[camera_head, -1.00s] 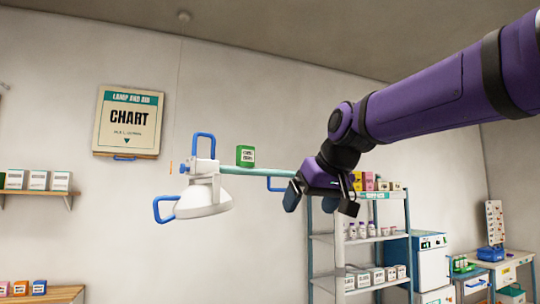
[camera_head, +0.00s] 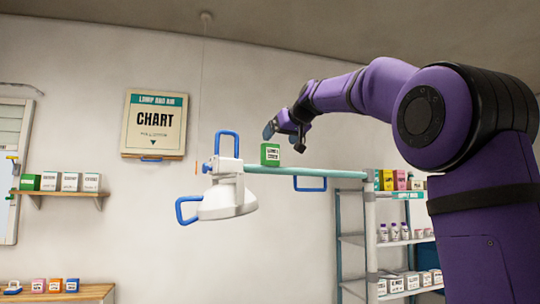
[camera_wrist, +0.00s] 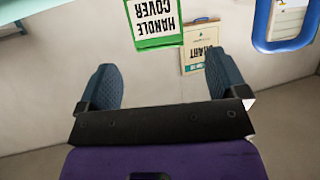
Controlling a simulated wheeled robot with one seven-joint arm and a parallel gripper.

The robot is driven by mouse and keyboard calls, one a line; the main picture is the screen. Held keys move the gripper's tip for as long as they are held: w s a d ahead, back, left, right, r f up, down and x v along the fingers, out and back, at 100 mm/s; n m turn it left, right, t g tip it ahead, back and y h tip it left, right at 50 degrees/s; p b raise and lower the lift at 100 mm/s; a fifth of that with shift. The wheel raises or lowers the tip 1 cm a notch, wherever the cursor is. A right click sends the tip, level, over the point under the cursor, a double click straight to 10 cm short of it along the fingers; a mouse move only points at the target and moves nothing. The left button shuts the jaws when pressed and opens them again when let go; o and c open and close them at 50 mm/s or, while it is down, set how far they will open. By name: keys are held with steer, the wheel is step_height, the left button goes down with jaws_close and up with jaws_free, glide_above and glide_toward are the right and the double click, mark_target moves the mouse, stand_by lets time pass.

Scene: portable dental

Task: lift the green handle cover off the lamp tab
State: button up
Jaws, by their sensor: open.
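The green handle cover (camera_head: 270,155) is a small green box with a white label, upright on the teal lamp arm (camera_head: 320,172) beside the white lamp (camera_head: 229,190). The tab under it is hidden. My gripper (camera_head: 282,134) is above the lamp arm, just right of and a little above the cover in the head view. In the wrist view the cover (camera_wrist: 154,22) shows at the top, labelled HANDLE COVER upside down. It lies beyond the two open, empty fingers (camera_wrist: 162,84), apart from them.
Blue loop handles stick out from the lamp (camera_head: 227,143) and hang under the arm (camera_head: 310,184). One also shows at the wrist view's upper right (camera_wrist: 285,25). A chart (camera_head: 154,124) hangs on the wall. A stocked shelf rack (camera_head: 369,240) stands below right.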

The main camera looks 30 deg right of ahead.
mark_target(273, 147)
steer(key=x, duration=0.7)
steer(key=shift+w+d+f, duration=0.1)
steer(key=shift+w+f, duration=0.05)
steer(key=shift+f, duration=0.2)
steer(key=shift+c, duration=0.2)
steer(key=c, duration=0.9)
